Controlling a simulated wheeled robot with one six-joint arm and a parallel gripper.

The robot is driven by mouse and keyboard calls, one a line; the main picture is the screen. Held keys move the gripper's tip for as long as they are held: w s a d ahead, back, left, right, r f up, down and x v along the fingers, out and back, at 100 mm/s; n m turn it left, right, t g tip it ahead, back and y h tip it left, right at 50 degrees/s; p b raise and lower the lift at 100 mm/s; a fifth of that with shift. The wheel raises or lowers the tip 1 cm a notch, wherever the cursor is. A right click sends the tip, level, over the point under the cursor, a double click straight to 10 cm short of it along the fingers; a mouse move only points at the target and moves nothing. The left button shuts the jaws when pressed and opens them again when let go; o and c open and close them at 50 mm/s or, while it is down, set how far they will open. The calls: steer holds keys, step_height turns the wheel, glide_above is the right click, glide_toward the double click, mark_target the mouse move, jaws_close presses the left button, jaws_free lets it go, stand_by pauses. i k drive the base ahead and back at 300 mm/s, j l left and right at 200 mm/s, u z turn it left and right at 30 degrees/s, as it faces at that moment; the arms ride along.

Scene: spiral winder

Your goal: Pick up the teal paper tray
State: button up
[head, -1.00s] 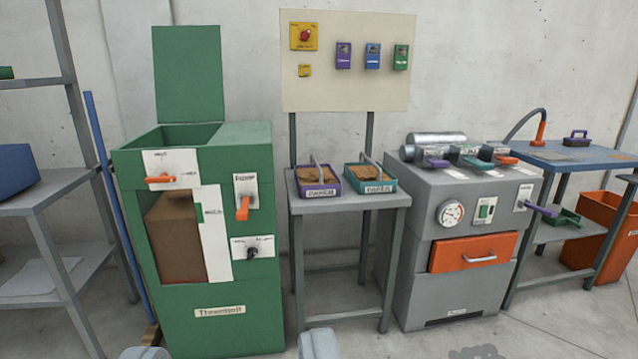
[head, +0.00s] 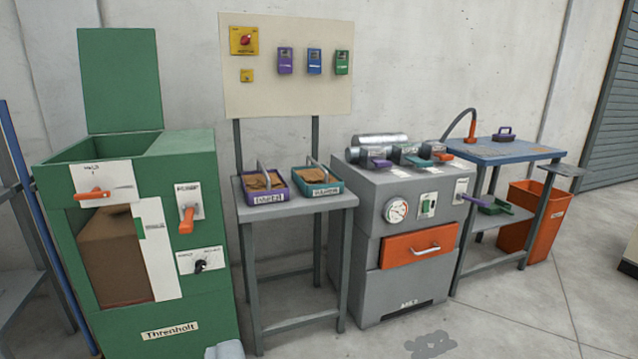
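The teal paper tray (head: 330,187) sits on the right half of a small grey table. It has a raised handle bar, a white label on its front and brown contents. A purple tray (head: 267,197) of the same kind, with brown contents, stands just to its left. My gripper is not clearly seen in this view, and nothing is at the trays.
A green machine (head: 150,250) with a raised lid stands left of the small table (head: 297,212). A grey machine (head: 385,275) with an orange drawer stands close on the right. An orange bin (head: 530,222) is by the blue-topped bench (head: 500,150). Floor at front right is open.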

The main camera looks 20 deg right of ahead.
mark_target(316, 181)
steer(key=i+l, duration=0.7)
steer(key=i, duration=0.15)
steer(key=i+l, duration=0.65)
steer(key=i, duration=0.2)
steer(key=i+l, duration=0.7)
steer(key=i, duration=0.1)
